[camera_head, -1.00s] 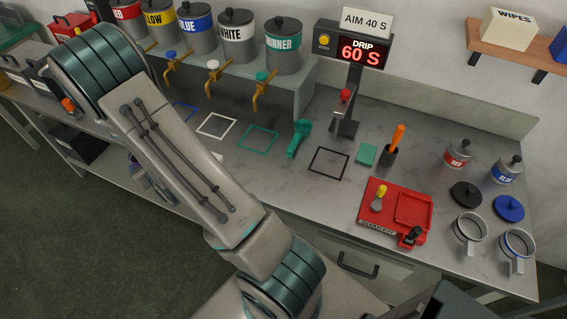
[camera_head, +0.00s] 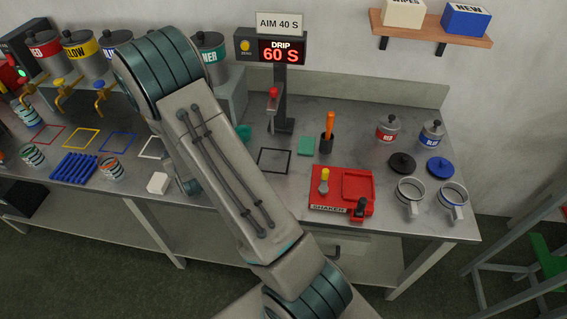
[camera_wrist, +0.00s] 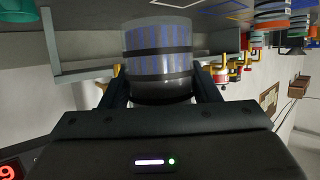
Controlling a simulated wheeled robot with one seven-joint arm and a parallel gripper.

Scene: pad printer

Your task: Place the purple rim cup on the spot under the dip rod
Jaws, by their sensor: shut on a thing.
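In the wrist view a grey cup (camera_wrist: 158,50) with dark bands and bluish vertical marks is between the fingers of my gripper (camera_wrist: 160,82), which is shut on it. Its rim colour cannot be made out. In the head view my arm hides the gripper and this cup. The drip stand (camera_head: 284,105) there carries a red-knobbed rod (camera_head: 272,97) and a display reading 60 S. A black square outline (camera_head: 274,160) is marked on the bench, in front of the stand and empty.
The red shaker (camera_head: 342,192), a green pad (camera_head: 306,146) and an orange-handled tool (camera_head: 328,130) are right of the square. Two mugs (camera_head: 411,196) and lids stand further right. Striped cups (camera_head: 112,169) and a blue rack (camera_head: 74,167) are at left. Paint cans (camera_head: 80,50) line the back.

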